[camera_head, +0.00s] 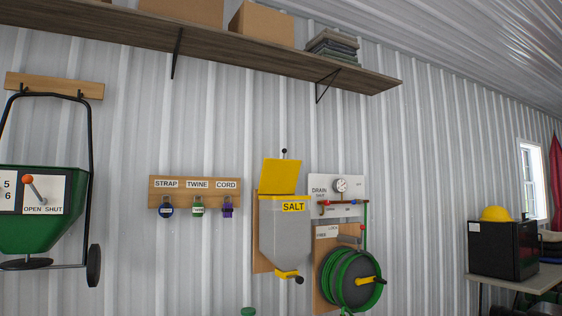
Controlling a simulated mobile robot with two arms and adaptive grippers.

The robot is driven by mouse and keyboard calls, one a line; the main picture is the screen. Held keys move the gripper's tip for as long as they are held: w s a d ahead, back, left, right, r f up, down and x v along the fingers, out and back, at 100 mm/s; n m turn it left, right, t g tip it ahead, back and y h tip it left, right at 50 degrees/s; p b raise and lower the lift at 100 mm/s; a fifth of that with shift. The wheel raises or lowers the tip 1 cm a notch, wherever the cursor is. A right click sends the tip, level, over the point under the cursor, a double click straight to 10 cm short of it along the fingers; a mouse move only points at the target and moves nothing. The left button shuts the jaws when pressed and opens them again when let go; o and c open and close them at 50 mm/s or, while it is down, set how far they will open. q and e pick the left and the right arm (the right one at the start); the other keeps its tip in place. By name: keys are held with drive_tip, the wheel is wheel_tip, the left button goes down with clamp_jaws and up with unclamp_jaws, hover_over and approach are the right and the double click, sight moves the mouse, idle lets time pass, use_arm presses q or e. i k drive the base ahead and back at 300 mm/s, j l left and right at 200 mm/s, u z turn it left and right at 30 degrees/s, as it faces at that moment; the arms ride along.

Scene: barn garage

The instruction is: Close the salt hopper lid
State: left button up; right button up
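The salt hopper (284,230) is a grey wall-mounted bin with a yellow SALT label (293,206) and a yellow outlet with a dark knob at the bottom. Its yellow lid (281,176) stands raised, tilted up at the top of the hopper. A dark rod with a round knob (284,152) shows just above the lid. Neither of my grippers is in view.
Right of the hopper are a drain valve panel (337,190) and a green hose reel (351,279). Left are a rack with strap, twine and cord (195,191) and a green spreader (42,210). A wooden shelf (215,44) runs above. A black box (503,248) stands far right.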

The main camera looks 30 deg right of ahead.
sight(279, 177)
drive_tip(key=i+l+u, duration=0.1)
drive_tip(key=i+l, duration=0.25)
drive_tip(key=i+l+u, duration=0.15)
drive_tip(key=i+l, duration=0.2)
drive_tip(key=l, duration=0.3)
